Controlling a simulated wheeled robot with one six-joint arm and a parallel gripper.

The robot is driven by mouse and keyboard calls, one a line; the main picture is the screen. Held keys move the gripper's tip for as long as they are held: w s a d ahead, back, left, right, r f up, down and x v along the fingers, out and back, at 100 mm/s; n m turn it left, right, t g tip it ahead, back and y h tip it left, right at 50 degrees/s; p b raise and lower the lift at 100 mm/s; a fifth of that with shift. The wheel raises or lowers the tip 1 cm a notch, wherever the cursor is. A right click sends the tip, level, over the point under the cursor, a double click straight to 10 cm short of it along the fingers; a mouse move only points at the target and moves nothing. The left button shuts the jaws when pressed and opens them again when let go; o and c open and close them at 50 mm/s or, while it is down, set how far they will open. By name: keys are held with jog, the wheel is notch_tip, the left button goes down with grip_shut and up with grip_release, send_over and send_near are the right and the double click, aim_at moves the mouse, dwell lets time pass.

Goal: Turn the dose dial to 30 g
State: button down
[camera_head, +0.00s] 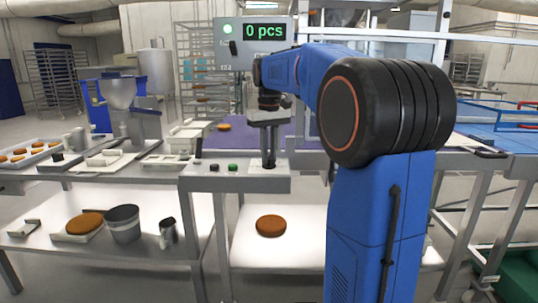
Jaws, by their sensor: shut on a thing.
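My gripper (268,156) points straight down over the right part of the grey control panel (235,184). Its fingers are shut on the dose dial (269,165), a small dark knob mostly hidden between and below the fingertips. A pale label lies around the dial, but its marks are too small to read, so I cannot tell the dial's setting. A display (264,31) above reads "0 pcs" in green, with a lit green lamp (227,29) to its left.
A steel hopper machine (122,100) and a tray of brown rounds (30,153) stand further left. A brown round (271,226) lies on the lower shelf. My blue arm hides much of the right side.

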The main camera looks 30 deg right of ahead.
aim_at(269, 157)
dwell(0.3)
jog(key=c, duration=1.7)
grip_release()
jog(key=shift+r, duration=0.1)
notch_tip(269, 157, up, 7)
jog(key=shift+r, duration=0.15)
